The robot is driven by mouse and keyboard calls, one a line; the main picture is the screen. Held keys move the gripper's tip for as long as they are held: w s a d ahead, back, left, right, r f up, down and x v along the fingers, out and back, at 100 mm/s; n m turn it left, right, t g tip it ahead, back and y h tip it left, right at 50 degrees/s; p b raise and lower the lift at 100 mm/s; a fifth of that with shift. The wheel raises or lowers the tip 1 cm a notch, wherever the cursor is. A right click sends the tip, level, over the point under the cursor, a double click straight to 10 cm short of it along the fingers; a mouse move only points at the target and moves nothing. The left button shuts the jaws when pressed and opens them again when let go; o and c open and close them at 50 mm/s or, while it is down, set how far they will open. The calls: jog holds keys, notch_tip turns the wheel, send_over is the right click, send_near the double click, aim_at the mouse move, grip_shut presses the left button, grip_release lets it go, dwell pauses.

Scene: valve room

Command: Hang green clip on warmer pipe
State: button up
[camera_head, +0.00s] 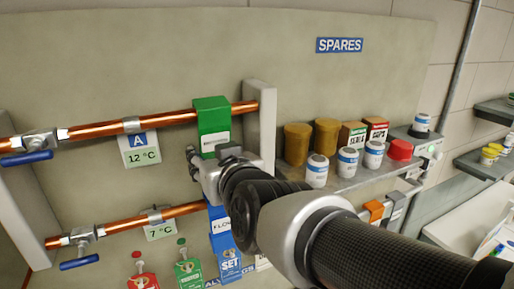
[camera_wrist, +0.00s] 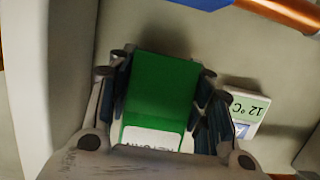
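The green clip (camera_head: 212,122) is at the upper copper pipe (camera_head: 170,118), whose tag (camera_head: 140,150) reads A and 12 °C. The pipe shows on both sides of the clip and passes behind its front; I cannot tell whether the clip rests on it. The lower copper pipe (camera_head: 125,226) has a tag (camera_head: 160,230) reading 7 °C. My gripper (camera_head: 208,162) is in front of the clip's lower part. In the wrist view, my gripper's fingers (camera_wrist: 163,88) lie against both sides of the green clip (camera_wrist: 160,90), apparently shut on it. The clip's lower end is hidden there.
A blue clip (camera_head: 222,226) hangs at the lower pipe. Blue-handled valves (camera_head: 28,158) are at the left. A pale upright post (camera_head: 262,125) stands close right of the clip. The spares shelf (camera_head: 350,183) holds several jars and boxes. Red (camera_head: 143,280) and green (camera_head: 188,272) tags are below.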

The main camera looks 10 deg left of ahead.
jog(key=o, duration=0.5)
jog(key=shift+c, duration=0.2)
jog(key=shift+s, duration=0.1)
jog(key=v, duration=0.7)
jog(key=s+d+f+m+g+h+b, duration=0.2)
jog(key=s+d+f+b, duration=0.3)
jog(key=f, duration=1)
jog(key=s+d+f+m+g+h+b, duration=0.2)
jog(key=s+d+f+b, duration=0.4)
jog(key=d+f+b, duration=0.5)
jog(key=s+d+f+m+g+h+b, duration=0.2)
jog(key=d+f+b, duration=0.6)
jog(key=f, duration=1.2)
jog(key=s+g+h+b, duration=0.2)
jog(key=s, duration=0.1)
jog(key=shift+s+d+g, duration=0.2)
jog(key=shift+d+g, duration=0.1)
